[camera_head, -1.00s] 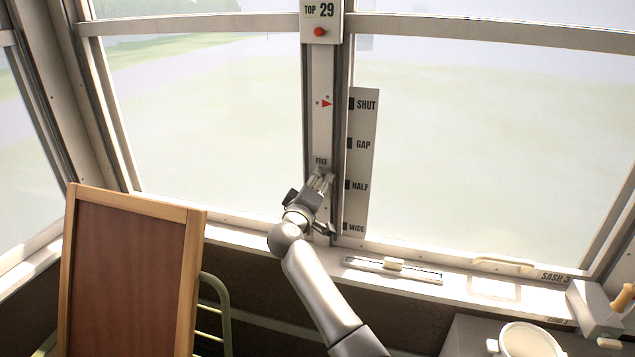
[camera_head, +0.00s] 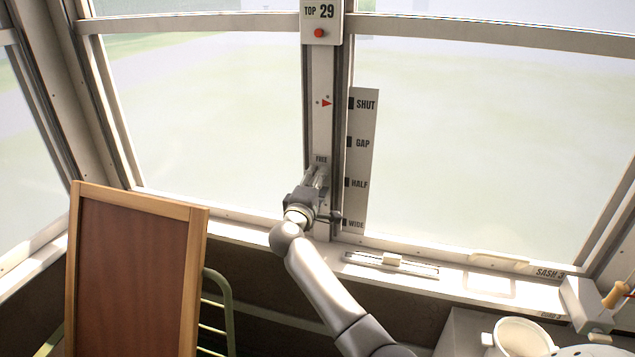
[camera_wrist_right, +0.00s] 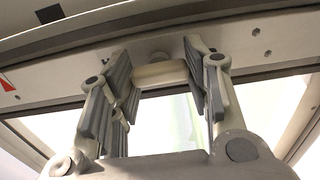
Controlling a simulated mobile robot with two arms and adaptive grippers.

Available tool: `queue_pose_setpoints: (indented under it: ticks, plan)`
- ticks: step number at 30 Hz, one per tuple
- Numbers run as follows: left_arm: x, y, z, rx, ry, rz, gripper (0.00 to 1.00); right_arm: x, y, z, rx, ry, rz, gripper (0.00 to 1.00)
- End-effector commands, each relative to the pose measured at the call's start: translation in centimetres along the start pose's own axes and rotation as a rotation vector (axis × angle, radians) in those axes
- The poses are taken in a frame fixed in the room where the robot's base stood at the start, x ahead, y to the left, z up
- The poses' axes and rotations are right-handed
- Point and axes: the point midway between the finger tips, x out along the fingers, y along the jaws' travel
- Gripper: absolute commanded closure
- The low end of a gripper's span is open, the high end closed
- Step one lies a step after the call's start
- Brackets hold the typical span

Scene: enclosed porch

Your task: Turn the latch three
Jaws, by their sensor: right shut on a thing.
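The latch (camera_wrist_right: 160,74) is a small cream lever. It sits between the finger pads of my right gripper (camera_wrist_right: 160,88) in the right wrist view. In the head view my right gripper (camera_head: 315,176) reaches up to the window post (camera_head: 320,125), just below the word FREE, and is shut on the latch. The gripper largely hides the latch there. My left gripper is not in view.
A strip (camera_head: 361,150) beside the post reads SHUT, GAP, HALF and WIDE. The sill holds a slider (camera_head: 391,262). A framed board (camera_head: 135,270) stands left; a white mug (camera_head: 522,338) is at lower right.

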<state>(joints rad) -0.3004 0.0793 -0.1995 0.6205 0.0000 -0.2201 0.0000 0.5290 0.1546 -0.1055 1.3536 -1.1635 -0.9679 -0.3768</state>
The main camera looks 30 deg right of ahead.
Motion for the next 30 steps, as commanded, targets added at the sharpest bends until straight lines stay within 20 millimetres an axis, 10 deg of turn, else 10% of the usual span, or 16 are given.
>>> queue_pose_setpoints:
  ticks: [9,10,14,30]
  plan:
    - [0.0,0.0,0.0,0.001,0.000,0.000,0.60,0.0,0.0,-0.1,-0.005,0.002,0.001,0.80]
    - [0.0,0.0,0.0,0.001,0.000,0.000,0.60,0.0,0.0,-0.1,-0.005,0.002,0.001,0.52]
    - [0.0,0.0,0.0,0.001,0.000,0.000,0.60,0.0,0.0,-0.1,-0.004,0.001,0.001,0.35]
    - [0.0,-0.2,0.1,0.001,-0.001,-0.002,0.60,-2.0,-0.1,-0.2,0.000,0.004,-0.001,0.34]
